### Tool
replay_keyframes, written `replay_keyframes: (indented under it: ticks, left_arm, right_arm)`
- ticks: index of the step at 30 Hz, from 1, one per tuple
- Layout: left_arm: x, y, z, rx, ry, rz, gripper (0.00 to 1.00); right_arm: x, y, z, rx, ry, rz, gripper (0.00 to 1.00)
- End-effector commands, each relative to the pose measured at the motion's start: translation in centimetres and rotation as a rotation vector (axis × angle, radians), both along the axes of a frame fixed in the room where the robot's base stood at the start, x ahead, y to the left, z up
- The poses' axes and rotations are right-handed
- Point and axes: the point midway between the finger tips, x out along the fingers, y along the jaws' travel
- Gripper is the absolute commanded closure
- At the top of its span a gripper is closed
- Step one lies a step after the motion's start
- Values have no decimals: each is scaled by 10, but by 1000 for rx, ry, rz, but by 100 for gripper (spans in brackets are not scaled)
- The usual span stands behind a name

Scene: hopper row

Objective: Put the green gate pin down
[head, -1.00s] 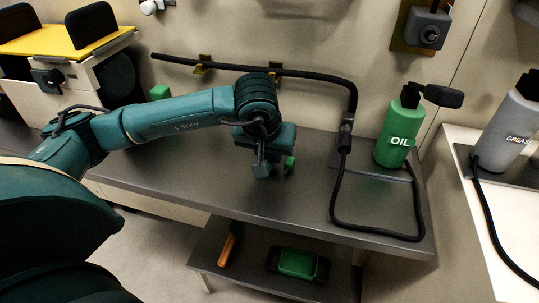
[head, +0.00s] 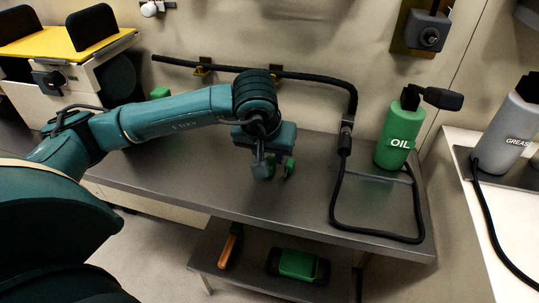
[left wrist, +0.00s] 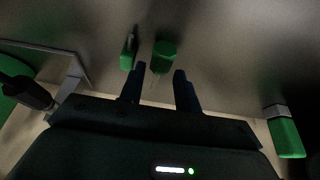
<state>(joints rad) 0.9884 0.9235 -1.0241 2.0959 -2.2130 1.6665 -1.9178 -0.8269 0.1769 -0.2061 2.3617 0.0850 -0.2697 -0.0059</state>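My left gripper (head: 273,170) is low over the grey metal bench, its fingers apart. In the left wrist view the two dark fingers (left wrist: 160,88) are spread, with a gap on either side of a green cylindrical piece (left wrist: 163,57), seemingly the green gate pin, just past their tips. A second small green piece (left wrist: 128,52) with a thin grey part shows left of it. In the head view green shows at the fingers (head: 289,166), partly hidden by them. I cannot tell whether the pin touches the bench. My right gripper is not in view.
A green oil bottle (head: 396,138) and a black hose (head: 334,205) occupy the bench's right end. A green block (head: 160,92) is behind my arm. A lower shelf holds an orange-handled tool (head: 230,246) and a green tray (head: 298,264). The bench (head: 220,185) is clear in front.

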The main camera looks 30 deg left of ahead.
Motion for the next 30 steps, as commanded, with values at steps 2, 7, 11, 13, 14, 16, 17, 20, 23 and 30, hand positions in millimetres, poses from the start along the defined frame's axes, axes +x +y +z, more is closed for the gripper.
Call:
replay_keyframes:
  ticks: [2, 7, 11, 13, 14, 16, 17, 20, 23, 30]
  left_arm:
    - [-6, -2, 19, 0, -6, -2, 67]
    - [-20, -5, 54, 0, -5, 0, 67]
    - [-29, -7, 75, 0, -4, 0, 67]
    - [-33, -8, 84, 0, -3, -1, 67]
    - [-34, -8, 86, -1, -3, -2, 67]
    - [-36, -9, 91, 0, -2, 0, 67]
    - [-37, -9, 92, 0, -1, 0, 67]
    - [-38, -9, 94, 0, 0, 1, 67]
    - [-38, -9, 95, 0, 0, 1, 67]
    - [-38, -9, 94, 0, 0, 0, 67]
  right_arm:
    - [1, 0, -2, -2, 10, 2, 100]
    - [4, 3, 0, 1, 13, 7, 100]
    - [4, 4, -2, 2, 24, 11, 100]
    - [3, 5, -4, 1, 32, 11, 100]
    - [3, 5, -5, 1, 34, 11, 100]
    - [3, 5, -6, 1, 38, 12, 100]
    - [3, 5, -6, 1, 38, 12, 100]
    - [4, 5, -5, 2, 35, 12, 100]
    - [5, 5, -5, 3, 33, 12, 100]
    - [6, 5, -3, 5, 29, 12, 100]
